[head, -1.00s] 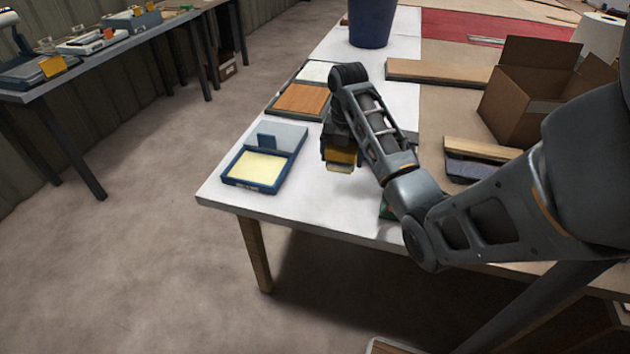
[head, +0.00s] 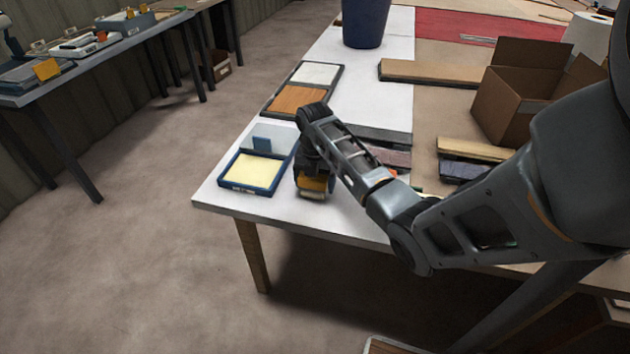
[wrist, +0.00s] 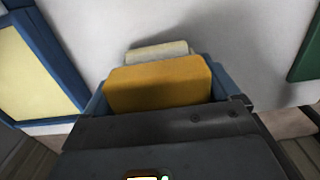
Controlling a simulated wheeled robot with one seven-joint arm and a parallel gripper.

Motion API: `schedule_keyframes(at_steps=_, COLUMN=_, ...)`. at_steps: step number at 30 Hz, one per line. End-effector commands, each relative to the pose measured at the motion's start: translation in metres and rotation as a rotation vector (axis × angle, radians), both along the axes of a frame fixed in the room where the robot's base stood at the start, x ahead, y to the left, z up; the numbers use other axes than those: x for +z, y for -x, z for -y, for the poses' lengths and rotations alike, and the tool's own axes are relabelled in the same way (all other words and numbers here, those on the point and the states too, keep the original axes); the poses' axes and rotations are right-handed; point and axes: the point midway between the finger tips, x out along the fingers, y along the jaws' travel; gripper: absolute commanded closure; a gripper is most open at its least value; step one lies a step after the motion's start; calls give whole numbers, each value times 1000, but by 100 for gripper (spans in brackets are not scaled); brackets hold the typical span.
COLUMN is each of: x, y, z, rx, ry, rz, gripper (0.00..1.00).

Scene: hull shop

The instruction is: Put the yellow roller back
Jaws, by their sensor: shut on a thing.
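My gripper (head: 312,180) is shut on the yellow roller (head: 316,184), just right of the blue tray (head: 228,183) near the table's front edge. In the wrist view the roller (wrist: 158,84) is a yellow-orange block between blue fingers, with a cream part (wrist: 157,52) beyond it. The blue tray's rim (wrist: 50,50) shows at the left of that view, apart from the roller. The tray has a pale yellow pad (head: 256,171) in front and a grey area with a small blue upright tab (head: 262,144) behind. I cannot tell how high the roller is above the table.
Behind the tray lies a dark frame with brown and white panels (head: 298,99). A dark blue bucket (head: 366,22) stands farther back. An open cardboard box (head: 505,103) and boards (head: 430,71) are on the right. A green thing (wrist: 307,60) shows at the wrist view's right. White table is bare in front.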

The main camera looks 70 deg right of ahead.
Motion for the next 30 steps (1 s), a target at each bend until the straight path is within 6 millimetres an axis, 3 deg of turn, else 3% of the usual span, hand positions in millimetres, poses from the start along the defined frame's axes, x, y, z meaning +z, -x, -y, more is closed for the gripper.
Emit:
schedule_keyframes(at_steps=5, x=-2, y=0, z=1, rx=-1, ry=1, rz=1, gripper=73)
schedule_keyframes(at_steps=6, x=-3, y=0, z=0, rx=-1, ry=1, rz=0, gripper=9)
schedule_keyframes(at_steps=9, x=-2, y=0, z=0, rx=-1, ry=1, rz=0, gripper=0)
schedule_keyframes(at_steps=20, x=6, y=0, z=1, rx=0, ry=1, rz=1, gripper=0)
schedule_keyframes(at_steps=30, x=71, y=-1, z=0, rx=1, ry=3, rz=3, gripper=0)
